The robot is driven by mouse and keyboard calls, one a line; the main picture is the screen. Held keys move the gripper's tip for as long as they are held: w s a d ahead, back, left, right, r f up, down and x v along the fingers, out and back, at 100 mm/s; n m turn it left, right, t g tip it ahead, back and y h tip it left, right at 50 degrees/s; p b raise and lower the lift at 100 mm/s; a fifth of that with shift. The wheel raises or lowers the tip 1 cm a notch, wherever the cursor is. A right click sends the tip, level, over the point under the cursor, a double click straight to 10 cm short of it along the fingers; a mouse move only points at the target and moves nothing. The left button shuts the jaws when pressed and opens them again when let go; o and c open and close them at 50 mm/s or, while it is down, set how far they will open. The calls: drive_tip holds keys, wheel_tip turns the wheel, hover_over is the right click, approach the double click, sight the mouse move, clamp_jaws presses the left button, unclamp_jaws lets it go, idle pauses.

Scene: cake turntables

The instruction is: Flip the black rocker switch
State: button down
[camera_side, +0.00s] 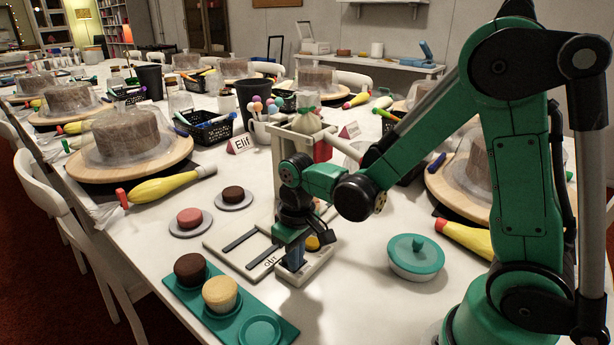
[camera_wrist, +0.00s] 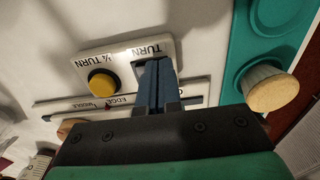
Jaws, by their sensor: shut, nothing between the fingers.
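A small white control panel (camera_side: 314,266) stands on the table below my gripper. In the wrist view the panel (camera_wrist: 122,52) carries a yellow round button (camera_wrist: 101,84) beside the words "1/4 TURN", and the word "TURN" near my fingertips. My gripper (camera_side: 294,262) points down with its blue fingers shut and empty, over the "TURN" end of the panel. In the wrist view the gripper (camera_wrist: 153,66) covers that end. The black rocker switch is not clearly visible; the fingers hide most of that spot. I cannot tell whether the fingertips touch it.
A white board with dark slots (camera_side: 240,241) lies left of the panel. A teal tray (camera_side: 287,335) with two cupcakes (camera_side: 220,293) is in front, and a teal-lidded bowl (camera_side: 415,258) stands to the right. A cup of cake pops and a name card are behind.

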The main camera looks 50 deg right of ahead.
drive_tip(key=shift+w, duration=0.15)
drive_tip(key=shift+w+r, duration=0.35)
drive_tip(key=shift+w, duration=0.25)
wheel_tip(320, 180, up, 14)
drive_tip(key=s, duration=0.2)
drive_tip(key=shift+s, duration=0.35)
drive_tip(key=shift+f, duration=0.15)
idle(0.4)
drive_tip(key=shift+t, duration=0.9)
drive_tip(key=w+f, duration=0.1)
drive_tip(key=f, duration=0.3)
drive_tip(key=w+f, duration=0.1)
drive_tip(key=f, duration=0.4)
drive_tip(key=w+f, duration=0.1)
drive_tip(key=f, duration=0.4)
drive_tip(key=shift+w+a, duration=0.1)
drive_tip(key=shift+w, duration=0.25)
